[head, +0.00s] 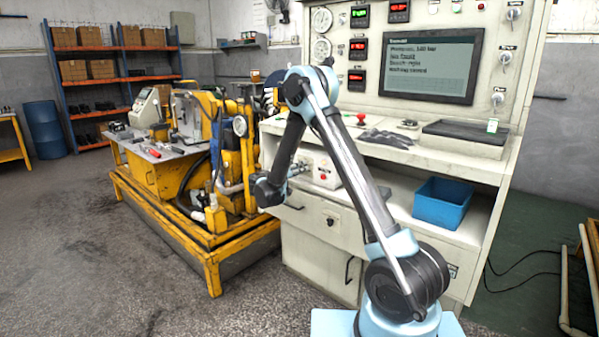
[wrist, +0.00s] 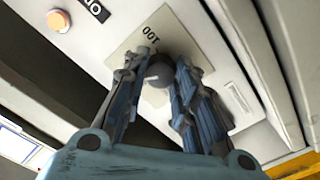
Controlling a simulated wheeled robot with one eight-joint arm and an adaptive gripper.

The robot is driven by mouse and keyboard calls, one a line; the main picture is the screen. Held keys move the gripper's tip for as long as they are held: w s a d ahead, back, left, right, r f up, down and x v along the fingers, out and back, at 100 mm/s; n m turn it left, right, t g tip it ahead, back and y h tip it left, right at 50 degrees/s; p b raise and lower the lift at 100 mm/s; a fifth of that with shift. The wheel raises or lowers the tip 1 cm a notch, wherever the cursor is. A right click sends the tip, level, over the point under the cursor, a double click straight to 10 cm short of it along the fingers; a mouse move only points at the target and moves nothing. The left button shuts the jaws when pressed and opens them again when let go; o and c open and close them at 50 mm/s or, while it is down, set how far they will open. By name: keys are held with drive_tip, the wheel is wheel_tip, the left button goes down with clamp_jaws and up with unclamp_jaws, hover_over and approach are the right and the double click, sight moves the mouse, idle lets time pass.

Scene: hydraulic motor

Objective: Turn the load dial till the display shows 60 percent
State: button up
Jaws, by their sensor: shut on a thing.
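The load dial (wrist: 160,69) is a dark round knob on a pale plate (wrist: 128,50) marked "100", seen upside down in the wrist view. My gripper (wrist: 160,80) is shut on the knob, one finger on each side. The fingers hide much of the knob, and I cannot read its setting. In the head view my gripper (head: 298,169) is at the left of a small white control box (head: 326,171) under the bench top. The large screen (head: 430,66) shows several lines of text too small to read surely. Small red and green digital displays (head: 357,49) are beside it.
An orange button (wrist: 58,20) is near the dial. A red stop button (head: 361,117) and dark gloves (head: 386,138) are on the bench. A blue bin (head: 441,203) stands on the lower shelf. The yellow-framed machine (head: 213,245) stands close to the left of my arm.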

drive_tip(key=o, duration=1.1)
drive_tip(key=shift+f, duration=0.1)
drive_tip(key=v, duration=1.2)
drive_tip(key=shift+w, duration=0.1)
